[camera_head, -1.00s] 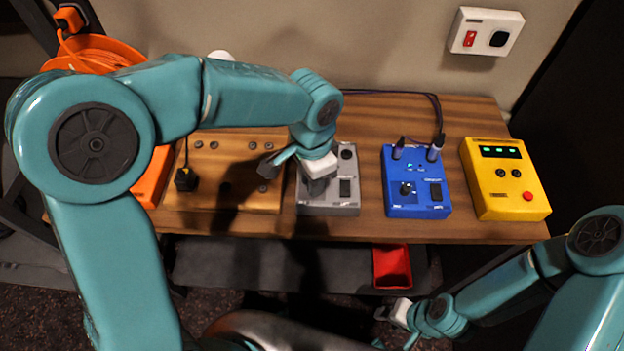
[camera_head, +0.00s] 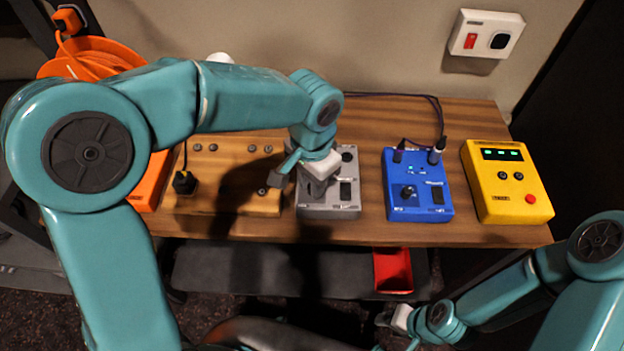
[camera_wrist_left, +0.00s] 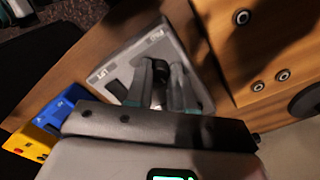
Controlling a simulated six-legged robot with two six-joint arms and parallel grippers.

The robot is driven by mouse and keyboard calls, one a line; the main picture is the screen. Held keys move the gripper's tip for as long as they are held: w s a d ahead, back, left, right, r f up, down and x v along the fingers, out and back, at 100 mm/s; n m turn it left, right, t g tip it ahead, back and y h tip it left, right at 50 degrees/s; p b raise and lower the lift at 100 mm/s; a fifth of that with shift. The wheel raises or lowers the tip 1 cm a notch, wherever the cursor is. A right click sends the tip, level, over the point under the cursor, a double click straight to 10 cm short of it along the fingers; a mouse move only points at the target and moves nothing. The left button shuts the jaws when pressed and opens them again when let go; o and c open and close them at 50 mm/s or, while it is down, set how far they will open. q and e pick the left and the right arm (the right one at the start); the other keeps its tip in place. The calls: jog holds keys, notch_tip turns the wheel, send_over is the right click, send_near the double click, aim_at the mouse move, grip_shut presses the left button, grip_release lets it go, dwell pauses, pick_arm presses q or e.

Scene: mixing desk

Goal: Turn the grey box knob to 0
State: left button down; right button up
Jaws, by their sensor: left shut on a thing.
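The grey box (camera_head: 345,208) stands on the wooden desk between the wooden panel and the blue box. My left gripper (camera_head: 308,185) reaches down over its left part and covers the knob in the head view. In the left wrist view the grey box (camera_wrist_left: 110,72) lies beneath my left gripper (camera_wrist_left: 160,85), whose fingers are closed around the dark knob (camera_wrist_left: 160,72). The knob's pointer and any 0 mark cannot be made out. My right gripper (camera_head: 392,318) is low in front of the desk, away from the boxes, and its jaws are too small to judge.
The blue box (camera_head: 405,212) with plugged cables and the yellow box (camera_head: 515,205) stand to the right. The wooden panel (camera_head: 225,200) with a black plug is close on the left. A red bin (camera_head: 393,270) sits below the desk edge.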

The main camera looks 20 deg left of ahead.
pick_arm(q)
jog(key=c, duration=1)
grip_release()
notch_tip(320, 180, up, 16)
jog(key=shift+r+p, duration=0.2)
jog(key=shift+p, duration=0.65)
jog(key=shift+s, duration=0.1)
